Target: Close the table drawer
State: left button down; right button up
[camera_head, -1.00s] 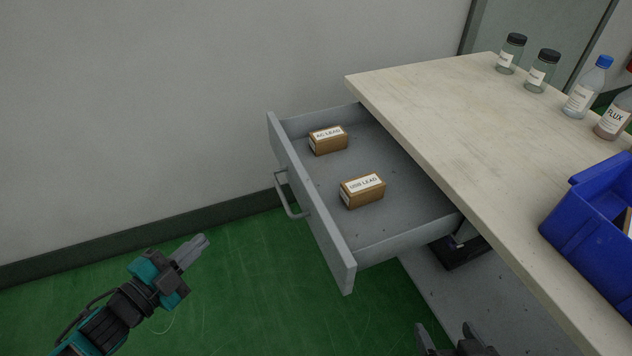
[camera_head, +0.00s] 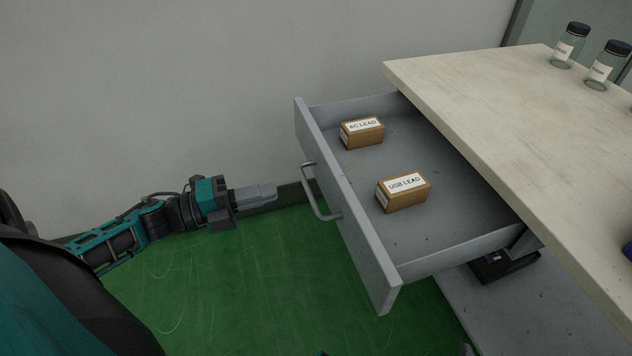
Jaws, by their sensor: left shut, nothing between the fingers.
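The grey table drawer (camera_head: 345,213) is pulled out to the left from under the pale table top (camera_head: 530,115). Its bar handle (camera_head: 317,192) is on the outer face of the drawer front. Two small brown boxes lie inside, one labelled AC LEAD (camera_head: 362,133) and one labelled USB LEAD (camera_head: 404,193). My left gripper (camera_head: 274,191) is shut and empty, left of the handle and pointing at it, with a gap between them. My right gripper is not in view.
Two clear jars with dark lids (camera_head: 570,46) stand at the back of the table top. A dark object (camera_head: 503,266) sits on the shelf below the drawer. The green floor (camera_head: 250,290) left of the drawer is clear, with a grey wall behind.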

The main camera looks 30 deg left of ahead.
aim_at(330, 178)
pick_arm(q)
jog(key=b+x, duration=0.1)
jog(key=x, duration=0.8)
jog(key=shift+w+b, duration=0.1)
jog(key=shift+b, duration=0.2)
jog(key=shift+w+d, duration=0.35)
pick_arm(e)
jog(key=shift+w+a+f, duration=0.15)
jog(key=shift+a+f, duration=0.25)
